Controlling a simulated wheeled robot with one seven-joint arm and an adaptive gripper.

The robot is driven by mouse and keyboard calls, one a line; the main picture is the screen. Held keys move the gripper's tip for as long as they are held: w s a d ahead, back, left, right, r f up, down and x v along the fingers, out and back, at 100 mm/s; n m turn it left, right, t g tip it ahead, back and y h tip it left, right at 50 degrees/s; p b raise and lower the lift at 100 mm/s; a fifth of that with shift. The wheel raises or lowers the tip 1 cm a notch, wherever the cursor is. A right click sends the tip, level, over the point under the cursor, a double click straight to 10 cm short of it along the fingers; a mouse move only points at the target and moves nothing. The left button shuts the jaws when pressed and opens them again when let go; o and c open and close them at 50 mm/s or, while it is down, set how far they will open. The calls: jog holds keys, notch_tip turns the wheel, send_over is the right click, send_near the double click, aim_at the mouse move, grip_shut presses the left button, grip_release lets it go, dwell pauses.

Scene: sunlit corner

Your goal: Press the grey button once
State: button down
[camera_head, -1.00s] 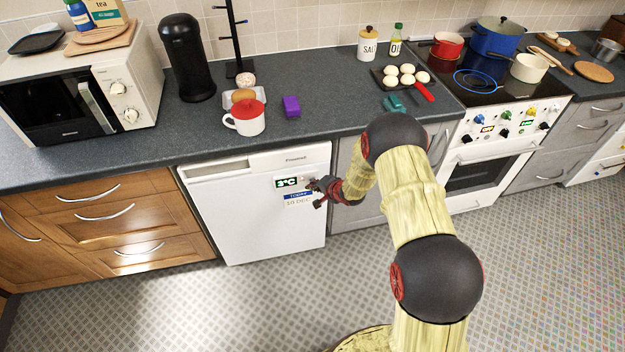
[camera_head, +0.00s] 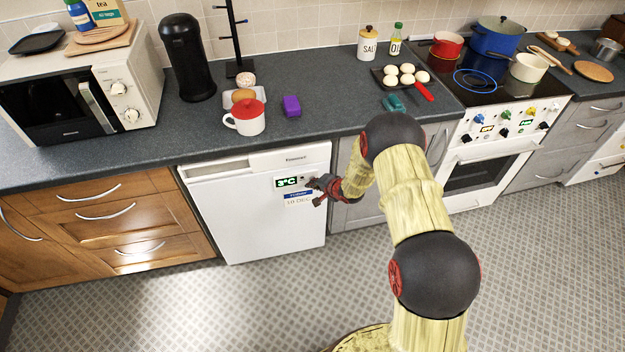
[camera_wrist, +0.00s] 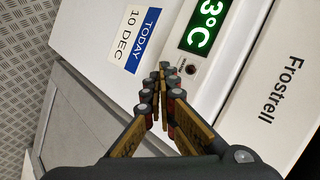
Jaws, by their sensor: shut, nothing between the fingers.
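A white under-counter appliance marked Frostrell (camera_head: 225,217) carries a green-on-black display (camera_head: 287,183) reading 3°C. The display (camera_wrist: 206,26) also shows in the wrist view. Beside it is a small dark round spot with a reddish tint (camera_wrist: 190,69); I cannot tell whether it is a button. No clearly grey button shows; one could be hidden behind my fingers. My gripper (camera_head: 315,185) is at the appliance front, just right of the display. In the wrist view my gripper (camera_wrist: 167,70) is shut and empty, fingertips close to the spot; contact cannot be told.
A blue TODAY label (camera_wrist: 144,38) with 10 DEC is below the display. The dark worktop (camera_head: 335,110) overhangs above, holding a red-lidded mug (camera_head: 247,120) and a purple block (camera_head: 291,106). Open tiled floor (camera_head: 250,300) lies in front.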

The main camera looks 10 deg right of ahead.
jog(key=shift+s+p, duration=0.4)
jog(key=shift+s, duration=0.35)
jog(key=s+p, duration=0.1)
jog(key=s, duration=0.4)
dwell(0.4)
dwell(0.7)
